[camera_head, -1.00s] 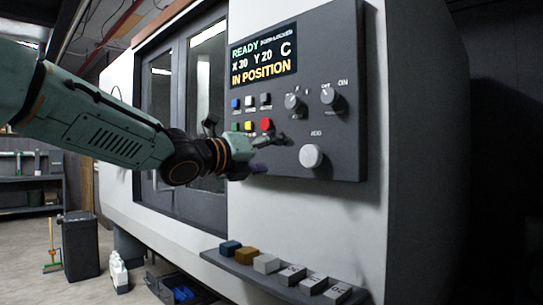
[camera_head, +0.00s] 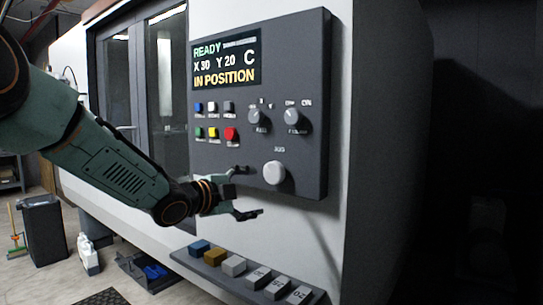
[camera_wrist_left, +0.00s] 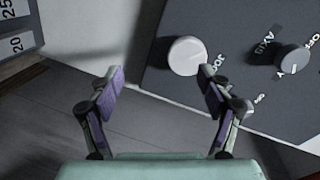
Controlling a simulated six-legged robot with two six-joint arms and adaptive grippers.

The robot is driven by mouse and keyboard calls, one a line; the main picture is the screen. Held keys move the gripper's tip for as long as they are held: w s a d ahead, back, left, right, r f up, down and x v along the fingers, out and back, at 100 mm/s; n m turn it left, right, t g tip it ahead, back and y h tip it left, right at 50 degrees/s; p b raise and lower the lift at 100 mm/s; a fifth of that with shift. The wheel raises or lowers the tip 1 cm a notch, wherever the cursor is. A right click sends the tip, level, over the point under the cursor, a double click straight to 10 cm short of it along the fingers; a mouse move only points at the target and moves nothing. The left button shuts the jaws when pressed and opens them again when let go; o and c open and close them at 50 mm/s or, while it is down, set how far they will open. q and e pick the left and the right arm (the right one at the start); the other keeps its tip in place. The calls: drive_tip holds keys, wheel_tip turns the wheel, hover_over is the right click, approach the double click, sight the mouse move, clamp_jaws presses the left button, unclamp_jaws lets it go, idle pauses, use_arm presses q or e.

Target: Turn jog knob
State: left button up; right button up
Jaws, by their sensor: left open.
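The white round jog knob (camera_head: 273,173) is at the lower right of the dark control panel, under its label. It also shows in the left wrist view (camera_wrist_left: 187,56), beyond the fingers and nearer the right one. My left gripper (camera_head: 250,192) is open and empty, just left of and below the knob in the head view. In the left wrist view its two purple-padded fingers (camera_wrist_left: 158,88) are spread wide, with nothing between them. The knob looks apart from the fingers. My right gripper is not in view.
Two grey knobs (camera_head: 257,119) and (camera_head: 294,117) sit above the jog knob. Coloured buttons (camera_head: 231,134) are at the panel's left, under the display (camera_head: 226,62). A shelf (camera_head: 236,280) with several small blocks juts out below. The white wall between is clear.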

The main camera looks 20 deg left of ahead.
sight(271, 173)
use_arm(q)
drive_tip(key=shift+w+d+r+n+t+p, duration=0.45)
drive_tip(key=shift+w+n, duration=0.85)
drive_tip(key=shift+n, duration=2.35)
drive_tip(key=shift+w+d+r+n+t+p, duration=0.35)
drive_tip(key=shift+w+n, duration=0.95)
drive_tip(key=shift+n, duration=2.3)
drive_tip(key=shift+w+d+r+n+t+p, duration=0.2)
drive_tip(key=shift+w+d+r+n+p, duration=0.8)
drive_tip(key=shift+n, duration=2.65)
drive_tip(key=shift+w+a+f+b, duration=0.25)
drive_tip(key=shift+w+a+b, duration=0.1)
drive_tip(key=shift+a+b, duration=0.15)
drive_tip(key=c, duration=1.2)
